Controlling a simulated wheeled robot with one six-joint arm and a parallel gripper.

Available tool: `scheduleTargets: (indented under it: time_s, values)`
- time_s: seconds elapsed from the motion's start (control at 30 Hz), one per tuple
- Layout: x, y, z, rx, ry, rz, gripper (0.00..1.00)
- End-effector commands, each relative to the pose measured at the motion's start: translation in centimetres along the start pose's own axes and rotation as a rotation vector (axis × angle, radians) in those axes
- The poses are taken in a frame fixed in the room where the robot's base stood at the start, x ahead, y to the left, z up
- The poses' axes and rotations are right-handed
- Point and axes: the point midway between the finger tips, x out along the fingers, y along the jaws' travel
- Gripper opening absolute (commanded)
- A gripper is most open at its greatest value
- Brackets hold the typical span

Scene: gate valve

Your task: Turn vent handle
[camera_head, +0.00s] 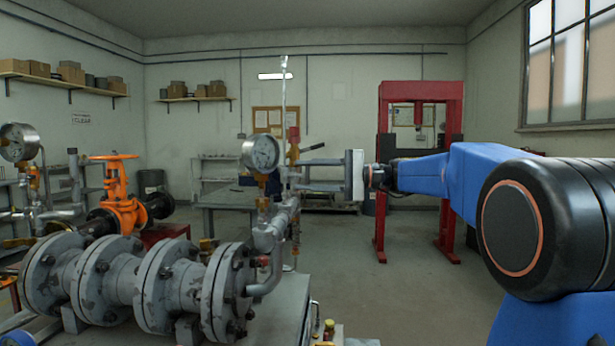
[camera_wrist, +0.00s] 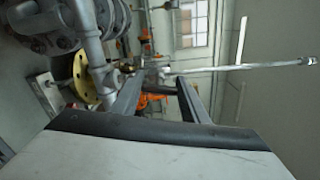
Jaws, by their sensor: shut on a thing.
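My gripper (camera_head: 292,174) reaches in from the right in the head view, at the slim vertical vent pipe (camera_head: 284,105) beside the round gauge (camera_head: 261,153). Its two long grey fingers are level, one above the other, with a gap between them. In the wrist view the gripper (camera_wrist: 158,82) has its fingertips on either side of the small vent handle (camera_wrist: 160,87), and it is shut on it. The handle looks small and dark, and its exact contact with the fingers is partly hidden. The vent pipe runs to the right in the wrist view (camera_wrist: 240,67).
Grey flanged pipework (camera_head: 130,285) fills the lower left. An orange gate valve (camera_head: 118,200) stands behind it. A red press frame (camera_head: 383,165) and a workbench (camera_head: 228,200) are at the back. The floor (camera_head: 400,290) right of the pipe stand is clear.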

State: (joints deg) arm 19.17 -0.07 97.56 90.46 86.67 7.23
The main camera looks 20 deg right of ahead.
Motion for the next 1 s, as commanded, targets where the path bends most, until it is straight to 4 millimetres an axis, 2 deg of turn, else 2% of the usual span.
scheduleTargets:
  time_s: [0.33, 0.9, 0.93, 1.0]
  values:
    - [0.01, 0.12, 0.03, -0.143, -0.001, 0.001, 0.18]
    - [0.01, 0.19, 0.03, -0.17, -0.002, 0.002, 0.18]
    - [0.01, 0.2, 0.03, -0.17, -0.002, 0.002, 0.48]
    - [0.01, 0.19, 0.03, -0.17, -0.002, 0.002, 0.59]
